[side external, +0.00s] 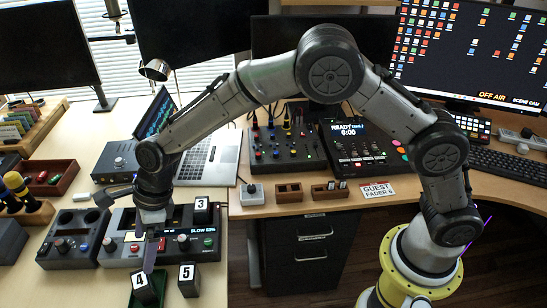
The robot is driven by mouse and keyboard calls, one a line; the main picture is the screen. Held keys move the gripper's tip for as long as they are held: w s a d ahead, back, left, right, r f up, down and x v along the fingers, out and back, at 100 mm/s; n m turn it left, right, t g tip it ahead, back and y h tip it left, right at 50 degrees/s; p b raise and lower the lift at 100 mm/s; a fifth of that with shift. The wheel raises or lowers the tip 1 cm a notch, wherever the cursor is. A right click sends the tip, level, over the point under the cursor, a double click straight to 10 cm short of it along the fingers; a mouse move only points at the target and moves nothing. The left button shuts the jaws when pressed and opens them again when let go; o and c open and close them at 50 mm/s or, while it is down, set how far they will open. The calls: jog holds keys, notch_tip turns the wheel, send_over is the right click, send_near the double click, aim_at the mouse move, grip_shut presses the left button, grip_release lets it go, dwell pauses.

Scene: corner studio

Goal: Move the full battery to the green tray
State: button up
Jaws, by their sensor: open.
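My gripper (149,262) points down at the lower left and is open. Its fingers are over the front of a grey device (122,252) with knobs, buttons and a display that seems to read 62%. A dark green tray (160,280) is partly visible just below the fingers, at the picture's lower edge. A dark block marked 4 (142,285) is at this tray, in it or in front of it; I cannot tell which. A block marked 5 (188,280) stands to its right, and one marked 3 (201,210) is at the device's back. I cannot tell which thing is the full battery.
A second grey device (70,246) with knobs and round wells stands to the left. A laptop (210,158), an audio mixer (286,148) and small wooden holders (289,193) are behind and to the right.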

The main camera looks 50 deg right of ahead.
jog(key=s+d+r+n+t+h, duration=0.1)
jog(key=s+d+r+n, duration=0.45)
jog(key=d+r, duration=0.45)
jog(key=s+d+r+n+t, duration=0.1)
jog(key=s+d+r+n, duration=0.3)
jog(key=d+r+n, duration=0.55)
jog(key=s+d+f+n+t+h, duration=0.1)
jog(key=s+d+n, duration=0.6)
jog(key=s+d, duration=0.9)
jog(key=s+f+h, duration=0.1)
jog(key=s+h, duration=0.1)
jog(key=shift+s+f+t, duration=0.35)
jog(key=shift+s+t, duration=0.05)
